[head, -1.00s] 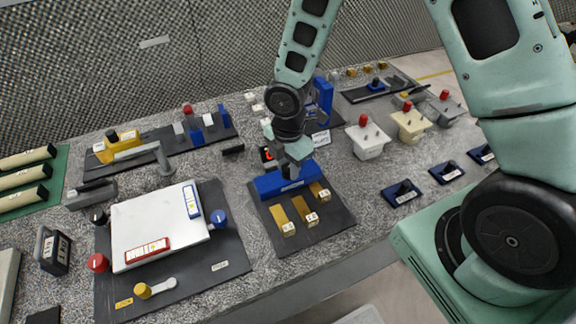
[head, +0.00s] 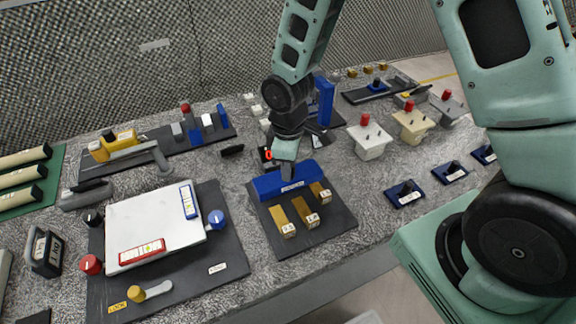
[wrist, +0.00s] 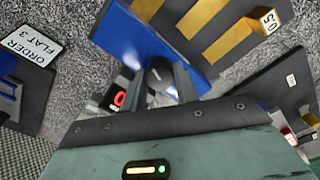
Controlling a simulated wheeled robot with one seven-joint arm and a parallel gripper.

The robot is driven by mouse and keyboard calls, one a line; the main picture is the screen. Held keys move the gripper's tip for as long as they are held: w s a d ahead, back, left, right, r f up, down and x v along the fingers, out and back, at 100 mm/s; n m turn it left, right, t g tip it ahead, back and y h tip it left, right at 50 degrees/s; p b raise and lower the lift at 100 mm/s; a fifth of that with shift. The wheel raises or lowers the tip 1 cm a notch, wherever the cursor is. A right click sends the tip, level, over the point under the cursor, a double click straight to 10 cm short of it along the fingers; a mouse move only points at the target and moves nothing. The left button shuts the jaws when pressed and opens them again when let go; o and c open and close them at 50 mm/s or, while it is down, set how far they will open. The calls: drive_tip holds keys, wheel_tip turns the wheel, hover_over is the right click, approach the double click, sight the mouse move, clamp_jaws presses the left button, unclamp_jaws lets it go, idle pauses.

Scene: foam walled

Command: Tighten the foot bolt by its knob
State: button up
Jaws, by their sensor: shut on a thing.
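My gripper (wrist: 158,86) points down behind the blue block (wrist: 150,38) of a fixture on the bench. In the wrist view its two fingers are shut on a dark round knob (wrist: 160,70) with a light mark, close beside the block. In the head view my gripper (head: 287,170) is at the back edge of the blue block (head: 272,187). The knob is hidden there, and any bolt below it does not show.
The block's dark base plate (head: 330,229) carries several brass bars. A small device with a red display (head: 267,154) stands close left of my gripper. A white-lidded fixture (head: 150,225) lies left; pale blocks with red knobs (head: 366,140) stand right.

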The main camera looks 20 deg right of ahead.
drive_tip(key=m, duration=0.6)
drive_tip(key=shift+m+b, duration=0.3)
drive_tip(key=m, duration=0.6)
drive_tip(key=shift+p, duration=0.35)
drive_tip(key=o, duration=1)
drive_tip(key=shift+r, duration=0.1)
wheel_tip(320, 180, up, 17)
drive_tip(key=shift+r+b, duration=0.15)
drive_tip(key=shift+b, duration=0.4)
